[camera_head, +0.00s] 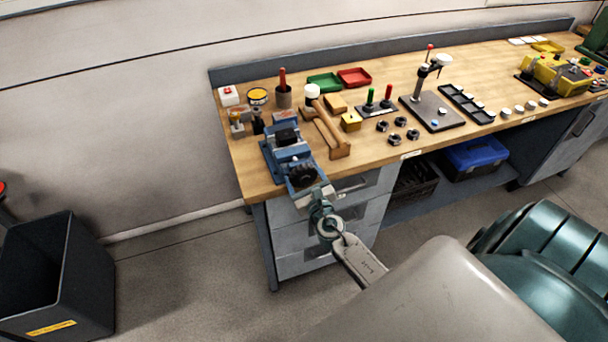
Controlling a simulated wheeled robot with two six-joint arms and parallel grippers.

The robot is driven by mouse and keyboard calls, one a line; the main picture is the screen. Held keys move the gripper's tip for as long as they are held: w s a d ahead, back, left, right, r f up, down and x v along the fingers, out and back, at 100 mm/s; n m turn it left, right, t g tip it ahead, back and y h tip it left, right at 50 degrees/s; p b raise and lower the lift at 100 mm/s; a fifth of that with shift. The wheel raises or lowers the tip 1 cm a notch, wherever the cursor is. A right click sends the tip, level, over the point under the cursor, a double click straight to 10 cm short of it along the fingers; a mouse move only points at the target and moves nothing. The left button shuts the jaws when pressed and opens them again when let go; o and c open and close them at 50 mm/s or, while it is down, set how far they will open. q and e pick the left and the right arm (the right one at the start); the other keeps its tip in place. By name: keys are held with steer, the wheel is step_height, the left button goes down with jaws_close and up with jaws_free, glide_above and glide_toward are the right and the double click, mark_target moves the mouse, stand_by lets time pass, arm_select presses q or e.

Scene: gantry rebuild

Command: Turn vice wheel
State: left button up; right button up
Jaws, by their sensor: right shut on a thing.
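A blue bench vice (283,160) is mounted at the front left corner of the wooden workbench. Its dark round wheel (302,176) faces the front edge of the bench. My right gripper (314,193) reaches up from the lower right and is shut on the vice wheel at its near lower side. The fingertips are small and partly merge with the vice in this view, so the exact contact is hard to see. My left gripper is not in view.
The workbench (245,179) has a wooden mallet (330,133) close right of the vice. Dark nuts (398,121) and a drill-like stand (430,112) lie further right. Grey drawers (290,242) are below the vice. A black bin (85,270) stands on the floor at left.

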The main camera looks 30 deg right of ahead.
steer(key=shift+f+n+p, duration=0.1)
steer(key=shift+n+p, duration=0.2)
steer(key=shift+n, duration=0.9)
steer(key=shift+s, duration=0.1)
steer(key=o, duration=1)
steer(key=b+v, duration=0.2)
steer(key=v, duration=0.8)
steer(key=shift+s, duration=0.35)
